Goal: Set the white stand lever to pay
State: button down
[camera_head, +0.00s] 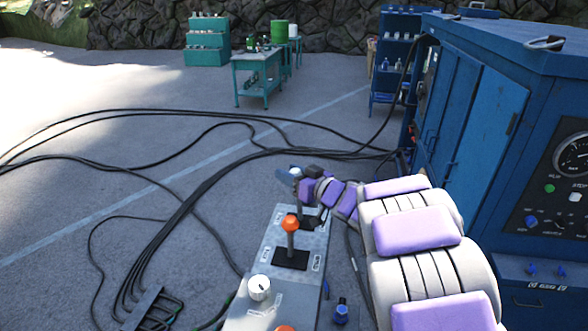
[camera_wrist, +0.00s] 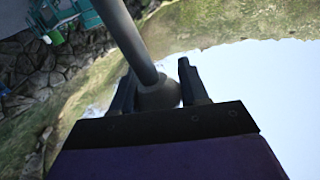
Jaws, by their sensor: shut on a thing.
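The white-knobbed lever (camera_head: 303,208) stands at the far end of a grey control panel (camera_head: 262,262). Its top is partly covered by my gripper (camera_head: 297,175), which reaches it from the right. In the wrist view my gripper (camera_wrist: 158,84) has its two dark fingers on either side of the lever's rounded knob (camera_wrist: 158,97), shut on it. The lever's grey shaft (camera_wrist: 130,38) runs from the knob to the top of that picture. The panel labels are too small to read, so I cannot tell which marked position the lever is in.
An orange-knobbed lever (camera_head: 290,226) stands just nearer on the panel, close to my arm. A white dial (camera_head: 259,288) and another orange knob (camera_head: 285,328) are nearer still. A blue cabinet (camera_head: 480,110) stands to the right. Black cables (camera_head: 180,205) lie on the floor to the left.

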jog(key=a+h+p, duration=0.1)
jog(key=p, duration=0.1)
jog(key=a+f+n+g+p, duration=0.1)
jog(key=a+p, duration=0.1)
jog(key=w+a+g+h+p, duration=0.1)
jog(key=p, duration=0.1)
jog(key=shift+a+f+n+h+p, duration=0.25)
jog(key=shift+n+h+p, duration=0.05)
jog(key=shift+n+p, duration=0.1)
jog(key=c, duration=0.6)
grip_release()
jog(key=shift+w+f, duration=0.1)
jog(key=shift+w, duration=0.05)
jog(key=v, duration=1.7)
jog(key=shift+s+p, duration=0.3)
